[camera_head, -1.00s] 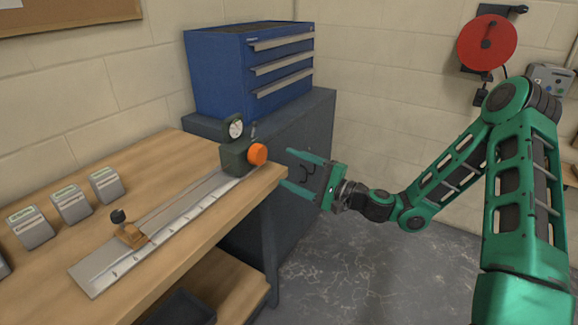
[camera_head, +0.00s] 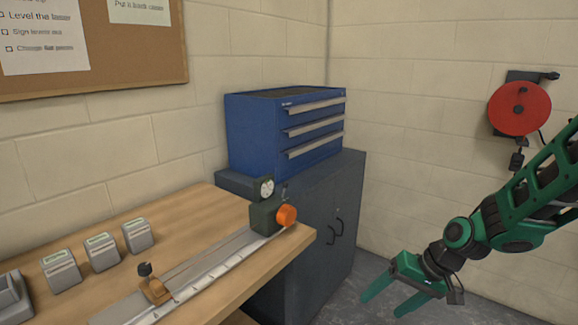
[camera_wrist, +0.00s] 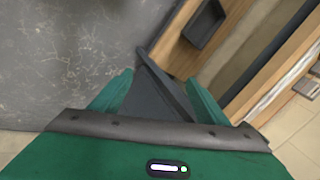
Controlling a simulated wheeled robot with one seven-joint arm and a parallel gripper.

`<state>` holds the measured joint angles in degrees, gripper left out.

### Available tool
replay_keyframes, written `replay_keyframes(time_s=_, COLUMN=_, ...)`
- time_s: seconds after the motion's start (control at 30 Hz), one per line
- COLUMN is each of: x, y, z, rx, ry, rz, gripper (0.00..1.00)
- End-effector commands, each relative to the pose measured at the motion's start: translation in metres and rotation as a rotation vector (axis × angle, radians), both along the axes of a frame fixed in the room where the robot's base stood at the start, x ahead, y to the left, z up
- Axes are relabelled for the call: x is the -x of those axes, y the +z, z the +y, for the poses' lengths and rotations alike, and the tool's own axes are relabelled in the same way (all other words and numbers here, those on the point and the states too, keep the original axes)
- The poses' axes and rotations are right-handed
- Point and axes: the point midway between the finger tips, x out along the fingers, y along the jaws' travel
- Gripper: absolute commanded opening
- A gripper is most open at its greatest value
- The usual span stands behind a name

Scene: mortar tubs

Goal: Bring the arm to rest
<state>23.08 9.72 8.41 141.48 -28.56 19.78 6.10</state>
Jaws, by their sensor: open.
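My gripper (camera_head: 392,300) is at the lower right in the head view, its two green fingers spread apart and pointing down and to the left. Nothing shows between the fingers. It hangs clear of the wooden bench, to the right of it and in front of the dark cabinet. In the wrist view the fingers (camera_wrist: 160,92) are also apart, with the grey floor and a dark angular shape beyond them.
The wooden bench (camera_head: 200,205) carries a metal rail fixture with an orange knob (camera_head: 286,215) and several grey blocks. A blue drawer chest (camera_head: 265,140) stands on the dark cabinet (camera_head: 340,190). A red reel (camera_head: 519,108) hangs on the wall. Floor (camera_head: 345,300) is clear beside the cabinet.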

Motion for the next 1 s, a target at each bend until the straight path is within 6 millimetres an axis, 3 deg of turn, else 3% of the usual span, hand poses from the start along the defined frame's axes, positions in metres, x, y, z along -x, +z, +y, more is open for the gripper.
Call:
replay_keyframes(time_s=0.2, x=0.05, y=0.03, z=-0.07, rx=0.217, ry=-0.055, rz=0.067, gripper=0.69)
replay_keyframes(time_s=0.5, x=0.141, y=0.081, z=-0.142, rx=0.383, ry=-0.212, rz=0.189, gripper=0.69)
replay_keyframes(time_s=0.7, x=0.201, y=0.105, z=-0.164, rx=0.403, ry=-0.323, rz=0.263, gripper=0.69)
replay_keyframes(time_s=0.8, x=0.222, y=0.11, z=-0.168, rx=0.398, ry=-0.359, rz=0.29, gripper=0.69)
replay_keyframes(time_s=1.0, x=0.237, y=0.114, z=-0.17, rx=0.39, ry=-0.387, rz=0.31, gripper=0.69)
